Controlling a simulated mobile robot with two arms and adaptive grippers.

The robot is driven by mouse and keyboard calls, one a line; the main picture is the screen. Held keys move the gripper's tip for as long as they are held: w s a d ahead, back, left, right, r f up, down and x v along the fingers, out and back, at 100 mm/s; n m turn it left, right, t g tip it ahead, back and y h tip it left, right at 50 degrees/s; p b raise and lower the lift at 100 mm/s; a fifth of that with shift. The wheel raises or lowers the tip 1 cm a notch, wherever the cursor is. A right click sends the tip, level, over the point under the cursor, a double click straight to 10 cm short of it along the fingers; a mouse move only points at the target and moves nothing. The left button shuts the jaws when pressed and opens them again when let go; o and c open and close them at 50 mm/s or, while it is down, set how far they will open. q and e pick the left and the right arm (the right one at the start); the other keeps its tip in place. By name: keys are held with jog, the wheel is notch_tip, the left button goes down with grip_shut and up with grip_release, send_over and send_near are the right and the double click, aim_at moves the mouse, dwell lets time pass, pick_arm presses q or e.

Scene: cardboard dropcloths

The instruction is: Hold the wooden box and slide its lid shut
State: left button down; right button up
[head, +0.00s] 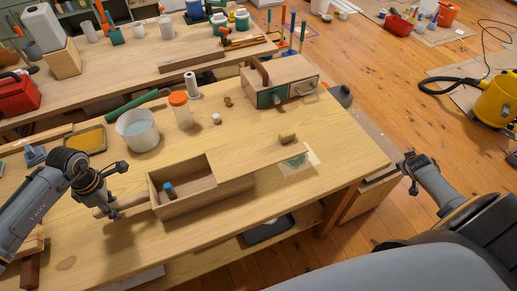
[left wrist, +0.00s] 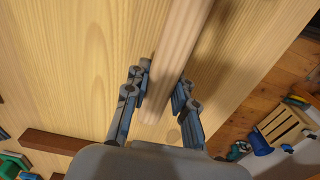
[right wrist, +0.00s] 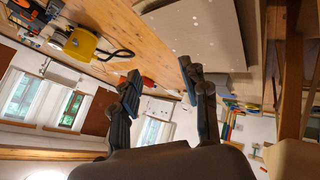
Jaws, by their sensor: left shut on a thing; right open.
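The wooden box (head: 205,203) sits on the bench with its left part open. A small blue item (head: 169,190) shows inside. Its flat lid (head: 240,160) covers the right part and sticks out past the right end, with a small wooden block (head: 287,138) on top. A round wooden handle (head: 132,203) comes out of the box's left end. My left gripper (head: 107,206) is shut on this handle, which also shows between the fingers in the left wrist view (left wrist: 182,45). My right gripper (head: 412,168) is open and empty, off the bench's right side, well away from the lid.
A white tub (head: 138,130), an orange-capped jar (head: 180,110) and a toolbox-like wooden case (head: 280,85) stand behind the box. A flat greenish sheet (head: 299,164) lies by the lid's end. The bench's right front is clear.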

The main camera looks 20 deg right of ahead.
jog(key=w+r, duration=0.7)
jog(key=w+a+r+n+y, duration=0.1)
jog(key=w+a+r+n, duration=0.1)
jog(key=w+a, duration=0.2)
jog(key=w+a+r+n+y, duration=0.1)
jog(key=w+a+r+n, duration=0.1)
jog(key=w+a, duration=0.3)
jog(key=w+a+r+n+y, duration=0.2)
jog(key=w+a, duration=0.3)
jog(key=a, duration=0.3)
jog(key=shift+w+a+r+t, duration=0.2)
jog(key=shift+a+r+t, duration=0.1)
jog(key=shift+r, duration=0.15)
jog(key=w+a+r+n+y, duration=0.2)
jog(key=a+r+n, duration=0.1)
jog(key=a, duration=0.5)
notch_tip(320, 180, up, 10)
jog(key=n+g+y, duration=0.1)
jog(key=n+g, duration=0.4)
jog(key=n, duration=0.6)
send_over(288, 132)
jog(key=shift+w+d, duration=0.1)
jog(key=shift+w, duration=0.15)
jog(key=shift+s+a+r+n, duration=0.1)
jog(key=shift+s+a+n, duration=0.15)
jog(key=shift+n, duration=0.15)
jog(key=shift+s+f, duration=0.1)
jog(key=shift+f, duration=4.35)
